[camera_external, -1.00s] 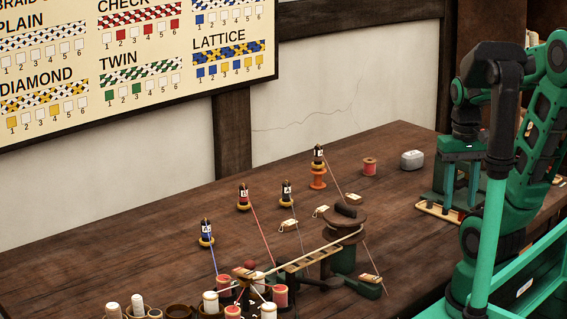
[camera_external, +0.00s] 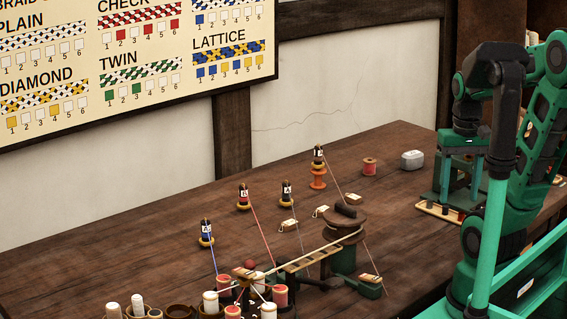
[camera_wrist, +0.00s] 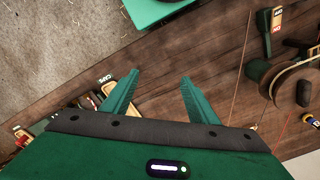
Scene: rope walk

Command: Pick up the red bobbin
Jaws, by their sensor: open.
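Other reddish bobbins (camera_external: 281,295) sit among white ones in the cluster at the front of the table. My gripper (camera_external: 457,196) points down over the right part of the table, to the right of the lone red bobbin and apart from it. In the wrist view its two green fingers (camera_wrist: 160,80) are spread with nothing between them. I cannot make out the lone red bobbin in the wrist view.
A shallow tray (camera_external: 425,206) with small dark pieces lies close by my gripper.

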